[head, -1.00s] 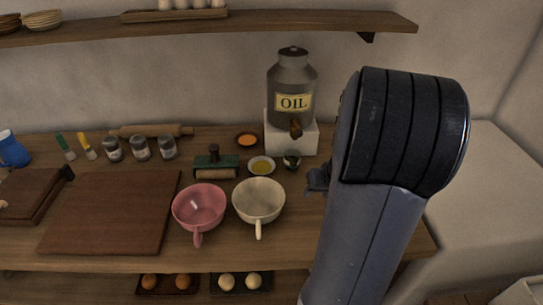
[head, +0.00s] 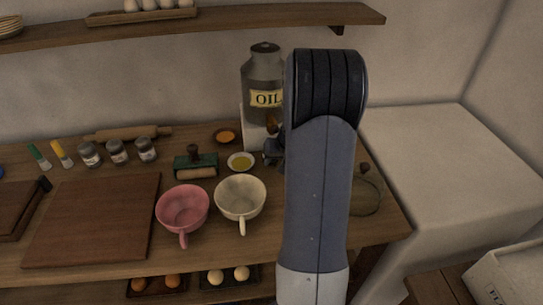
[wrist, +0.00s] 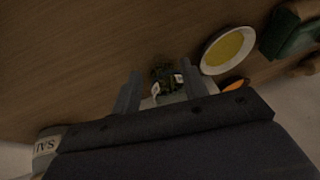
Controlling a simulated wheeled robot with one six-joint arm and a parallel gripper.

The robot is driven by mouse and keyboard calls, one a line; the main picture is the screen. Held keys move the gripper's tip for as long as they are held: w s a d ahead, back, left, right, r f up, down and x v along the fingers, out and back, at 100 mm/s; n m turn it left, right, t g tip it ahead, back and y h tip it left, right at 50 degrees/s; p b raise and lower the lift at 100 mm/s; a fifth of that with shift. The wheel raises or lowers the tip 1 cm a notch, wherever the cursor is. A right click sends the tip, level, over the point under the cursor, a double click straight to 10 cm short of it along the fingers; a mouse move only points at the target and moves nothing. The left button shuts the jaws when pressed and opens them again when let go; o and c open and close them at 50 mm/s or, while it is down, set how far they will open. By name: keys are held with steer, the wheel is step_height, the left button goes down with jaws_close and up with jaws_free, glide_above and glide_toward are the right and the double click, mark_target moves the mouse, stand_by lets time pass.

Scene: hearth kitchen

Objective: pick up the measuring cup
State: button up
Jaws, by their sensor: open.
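A small dark cup-like thing, likely the measuring cup (wrist: 163,74), shows in the wrist view on the wooden worktop between my fingertips. It looks shiny with pale patches; its handle I cannot make out. My gripper (wrist: 160,84) is open, with one finger on each side of it. Whether the fingers touch it I cannot tell. In the head view my gripper (head: 274,152) is a small dark shape at the left edge of my arm, below the oil can's tap, and the cup cannot be told apart from it there.
The oil can (head: 262,85) stands behind, partly hidden by my arm. A white dish of yellow liquid (head: 241,161) is close left, with a green-based roller (head: 195,167) beyond. A cream cup (head: 240,197) and pink cup (head: 182,207) stand in front. A labelled container (wrist: 46,147) is at wrist-view lower left.

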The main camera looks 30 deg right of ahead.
steer(key=shift+w+f, duration=0.5)
steer(key=shift+f, duration=0.05)
steer(key=shift+c, duration=0.5)
jaws_close()
